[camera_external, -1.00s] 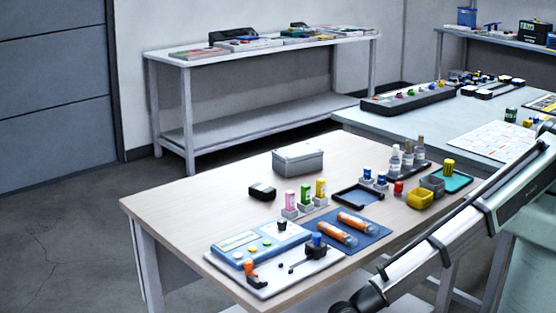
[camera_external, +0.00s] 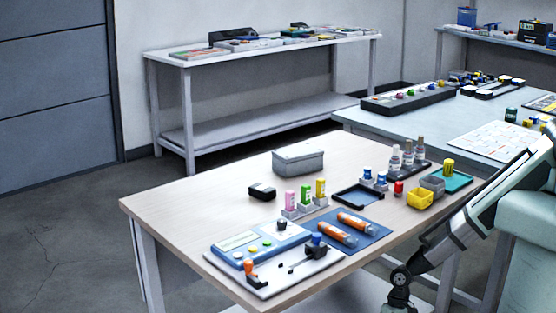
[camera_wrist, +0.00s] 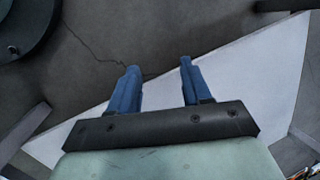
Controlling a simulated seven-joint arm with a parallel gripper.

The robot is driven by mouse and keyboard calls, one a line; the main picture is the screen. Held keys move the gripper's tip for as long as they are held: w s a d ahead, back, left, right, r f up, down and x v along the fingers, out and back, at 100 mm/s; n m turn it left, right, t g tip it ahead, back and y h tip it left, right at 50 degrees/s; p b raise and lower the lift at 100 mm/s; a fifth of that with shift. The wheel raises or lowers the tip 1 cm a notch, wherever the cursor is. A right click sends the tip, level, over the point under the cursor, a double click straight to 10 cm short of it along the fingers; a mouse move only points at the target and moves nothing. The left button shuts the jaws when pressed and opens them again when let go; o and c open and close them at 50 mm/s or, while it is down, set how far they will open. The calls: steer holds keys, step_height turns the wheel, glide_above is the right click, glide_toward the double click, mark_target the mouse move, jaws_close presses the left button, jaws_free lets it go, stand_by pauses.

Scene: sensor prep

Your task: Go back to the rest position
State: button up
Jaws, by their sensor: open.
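My gripper shows in the wrist view (camera_wrist: 158,82) with two blue fingers apart and nothing between them. Below it are grey floor and a pale flat surface (camera_wrist: 235,75), probably a lower shelf; I cannot tell for sure. In the external view my arm comes in from the right and bends down at the table's front right side. The gripper itself cannot be made out there. The wooden-topped table (camera_external: 225,195) stands in front of the arm, and no object on it is in contact with the arm.
The table holds a blue and white device (camera_external: 262,245), a blue mat (camera_external: 372,236) with orange tubes, a grey box (camera_external: 298,158), a black tray (camera_external: 358,197), a yellow bin (camera_external: 419,199) and a teal tray (camera_external: 460,181). The table's left part is bare.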

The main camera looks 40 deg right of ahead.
steer(key=s+d+r+g+h, duration=0.1)
steer(key=s+d+r, duration=0.2)
steer(key=d, duration=0.7)
steer(key=s+d+r+n+g+h, duration=0.1)
steer(key=s+d+r+g, duration=0.1)
steer(key=d, duration=0.9)
steer(key=s+d+r+n+g+h, duration=0.1)
steer(key=s+d+r+g, duration=0.1)
steer(key=s+d, duration=0.4)
steer(key=d+r, duration=0.1)
steer(key=d, duration=0.4)
steer(key=shift+r, duration=0.4)
steer(key=shift+d, duration=0.1)
stand_by(0.4)
